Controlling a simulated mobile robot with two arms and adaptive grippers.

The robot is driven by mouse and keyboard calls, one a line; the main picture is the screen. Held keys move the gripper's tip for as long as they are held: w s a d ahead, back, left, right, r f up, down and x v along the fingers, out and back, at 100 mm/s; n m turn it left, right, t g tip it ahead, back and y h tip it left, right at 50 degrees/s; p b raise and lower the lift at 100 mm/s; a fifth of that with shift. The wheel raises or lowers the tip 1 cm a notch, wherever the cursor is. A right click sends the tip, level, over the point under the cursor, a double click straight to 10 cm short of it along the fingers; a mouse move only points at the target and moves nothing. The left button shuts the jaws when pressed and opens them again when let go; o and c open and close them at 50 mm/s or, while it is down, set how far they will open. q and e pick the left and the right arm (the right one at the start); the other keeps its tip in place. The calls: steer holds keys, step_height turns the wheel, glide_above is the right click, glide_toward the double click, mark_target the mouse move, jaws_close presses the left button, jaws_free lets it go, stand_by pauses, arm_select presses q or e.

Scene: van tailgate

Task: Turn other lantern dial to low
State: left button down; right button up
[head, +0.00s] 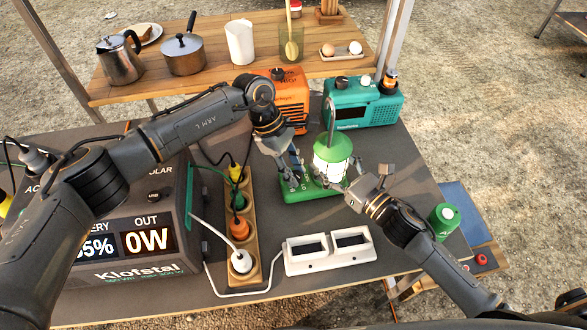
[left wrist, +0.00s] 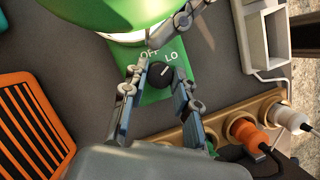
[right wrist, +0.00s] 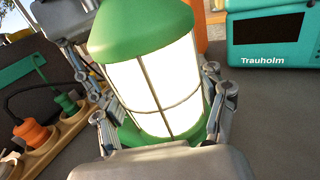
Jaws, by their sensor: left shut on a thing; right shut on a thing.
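The green lantern (head: 331,158) stands on its green base (head: 300,192) at the middle of the table, with its white globe lit. Its black dial (left wrist: 160,74) is on the base, with the labels OFF and LO beside it. The dial's white mark points towards LO. My left gripper (left wrist: 157,82) is shut on the dial, one finger on each side. In the head view the left fingers cover the dial. My right gripper (right wrist: 166,112) is shut on the lantern, its fingers on either side of the globe, which also shows in the right wrist view (right wrist: 155,82).
A power strip (head: 257,262) with several plugs lies left of the lantern. A white two-slot charger (head: 296,266) is in front. An orange heater (head: 293,98) and a teal radio (head: 350,108) stand behind. A green can (head: 444,217) is at the right.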

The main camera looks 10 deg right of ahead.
stand_by(0.4)
arm_select(q)
steer(key=c, duration=1)
jaws_free()
steer(key=v, duration=1.2)
steer(key=shift+s, duration=0.1)
arm_select(e)
steer(key=o, duration=1.8)
steer(key=shift+o, duration=0.2)
